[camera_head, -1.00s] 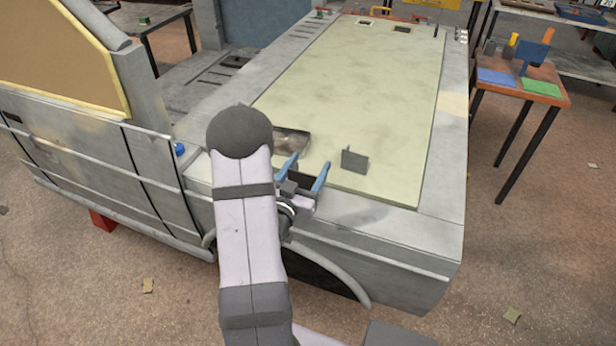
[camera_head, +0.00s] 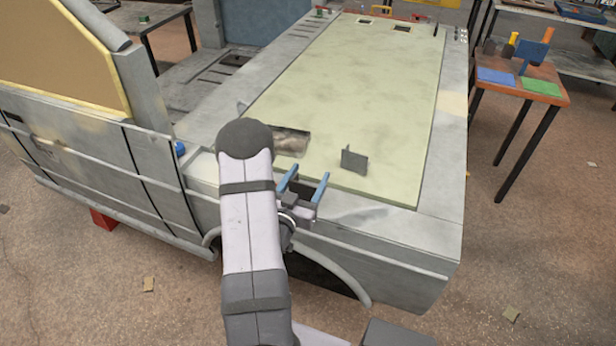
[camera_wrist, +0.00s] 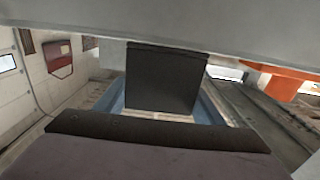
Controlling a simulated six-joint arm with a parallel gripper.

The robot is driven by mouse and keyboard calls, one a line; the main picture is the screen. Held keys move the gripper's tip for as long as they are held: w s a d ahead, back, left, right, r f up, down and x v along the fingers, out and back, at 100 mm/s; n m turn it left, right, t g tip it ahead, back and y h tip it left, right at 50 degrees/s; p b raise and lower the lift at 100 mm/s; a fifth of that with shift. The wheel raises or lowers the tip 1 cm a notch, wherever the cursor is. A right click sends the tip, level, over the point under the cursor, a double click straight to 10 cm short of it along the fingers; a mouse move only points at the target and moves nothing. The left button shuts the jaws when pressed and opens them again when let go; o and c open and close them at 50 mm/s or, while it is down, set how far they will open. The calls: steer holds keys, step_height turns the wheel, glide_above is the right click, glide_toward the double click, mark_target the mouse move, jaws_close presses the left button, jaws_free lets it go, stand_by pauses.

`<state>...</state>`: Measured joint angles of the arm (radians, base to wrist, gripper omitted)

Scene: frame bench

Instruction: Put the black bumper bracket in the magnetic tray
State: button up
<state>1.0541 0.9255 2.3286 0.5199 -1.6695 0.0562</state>
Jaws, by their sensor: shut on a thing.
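My gripper (camera_head: 306,178) has two blue fingers, shut on a dark plate-like piece that looks like the black bumper bracket (camera_head: 303,188). In the wrist view the bracket (camera_wrist: 163,78) shows as a flat black plate between the blue fingers. The gripper is near the front edge of the grey truck body, in front of the pale green panel. A shallow grey metallic rectangle (camera_head: 291,142), perhaps the magnetic tray, lies on the panel beyond the gripper, partly hidden by my arm. I cannot tell for sure that it is a tray.
A dark angled bracket (camera_head: 355,158) stands upright on the pale green panel (camera_head: 350,90), right of the gripper. A brown side table (camera_head: 556,99) with blue and green mats stands at right. Most of the panel is clear.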

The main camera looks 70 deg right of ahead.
mark_target(300, 188)
steer(key=shift+f+b, duration=0.25)
steer(key=shift+b, duration=0.05)
steer(key=o, duration=1.2)
steer(key=shift+r+p, duration=0.15)
steer(key=shift+p, duration=0.15)
steer(key=shift+a, duration=0.2)
steer(key=a+b, duration=0.1)
steer(key=a, duration=0.3)
steer(key=a+b, duration=0.1)
steer(key=a, duration=0.1)
steer(key=shift+w+a+r+b, duration=0.1)
steer(key=shift+w+a+b, duration=0.2)
steer(key=shift+a+b, duration=0.1)
steer(key=c, duration=1.4)
